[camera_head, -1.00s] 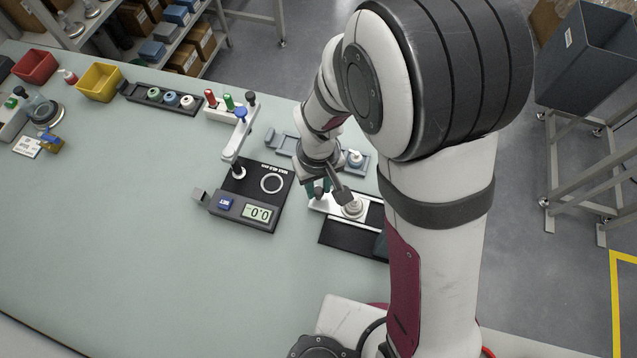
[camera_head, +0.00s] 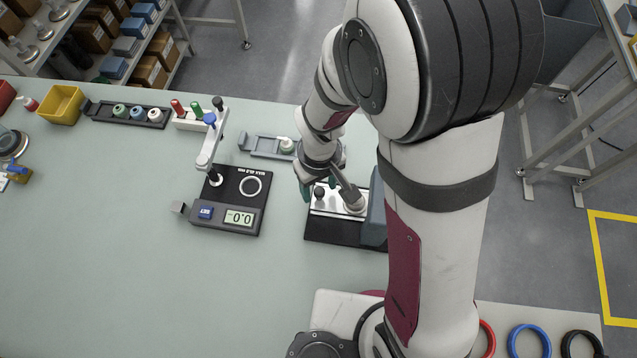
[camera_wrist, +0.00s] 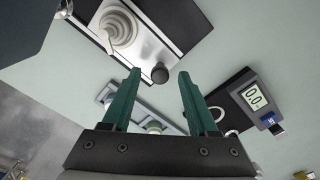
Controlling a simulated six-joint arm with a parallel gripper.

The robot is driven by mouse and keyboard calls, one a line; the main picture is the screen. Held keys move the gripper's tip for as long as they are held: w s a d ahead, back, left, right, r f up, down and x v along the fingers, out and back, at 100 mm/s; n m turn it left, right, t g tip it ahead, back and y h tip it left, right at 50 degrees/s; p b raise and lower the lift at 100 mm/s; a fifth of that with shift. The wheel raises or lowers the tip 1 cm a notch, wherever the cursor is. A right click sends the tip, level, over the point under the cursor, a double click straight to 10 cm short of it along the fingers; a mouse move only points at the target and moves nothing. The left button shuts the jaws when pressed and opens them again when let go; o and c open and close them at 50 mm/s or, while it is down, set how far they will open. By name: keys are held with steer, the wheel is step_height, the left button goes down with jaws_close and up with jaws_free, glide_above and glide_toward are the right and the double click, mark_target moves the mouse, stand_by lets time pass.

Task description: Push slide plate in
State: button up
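The silver slide plate (camera_head: 335,208) lies on a black base, its left end about level with the base's left end. It carries a round stepped metal fixture (camera_wrist: 117,28) and a small dark knob (camera_head: 319,193). In the wrist view the knob (camera_wrist: 160,73) shows between and just beyond my fingertips. My gripper (camera_wrist: 158,72) is open, its green fingers apart with nothing between their lengths. In the head view one green finger (camera_head: 305,190) shows just left of the knob; contact cannot be told. My arm hides part of the station's right side.
A blue-grey block (camera_head: 375,215) stands at the base's right end. A scale (camera_head: 228,222) reading 0.0 is to the left. A grey tray (camera_head: 262,146) with a white-topped part lies behind. The table at the front left is clear.

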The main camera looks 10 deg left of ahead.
steer(key=shift+r, duration=0.1)
step_height(320, 180, up, 16)
steer(key=shift+f, duration=0.2)
step_height(320, 180, down, 16)
steer(key=n, duration=0.5)
steer(key=shift+r, duration=0.1)
